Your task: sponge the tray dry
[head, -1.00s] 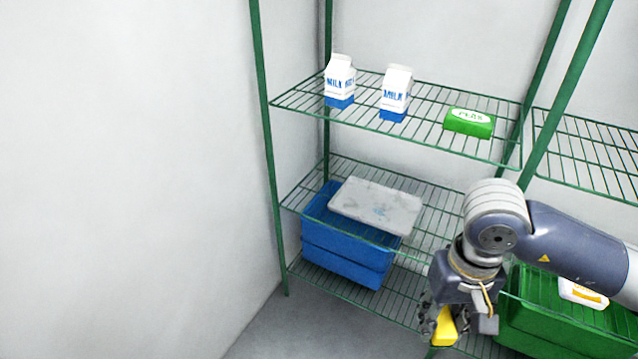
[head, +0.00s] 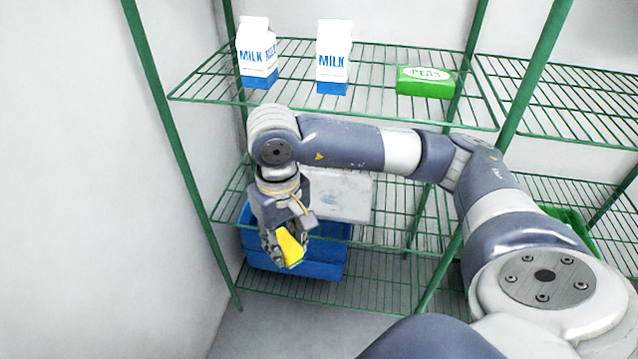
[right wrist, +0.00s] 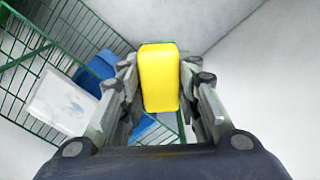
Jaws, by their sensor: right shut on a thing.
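My right gripper (head: 280,248) is shut on a yellow sponge (head: 291,247) and holds it in the air in front of the blue crate. The sponge (right wrist: 159,78) also shows between the fingers in the right wrist view. The pale grey-white tray (head: 343,195) lies on the middle shelf at the blue crate, with bluish-grey marks on its top. My right arm hides its back edge and left part. The tray (right wrist: 62,101) also shows left of the gripper in the right wrist view. The sponge is apart from the tray. My left gripper is not in view.
A blue crate (head: 325,262) stands by the tray, partly behind my gripper. Two milk cartons (head: 257,55) (head: 333,58) and a green peas box (head: 425,82) stand on the upper wire shelf. Green rack posts (head: 170,130) and a white wall (head: 70,180) bound the left side.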

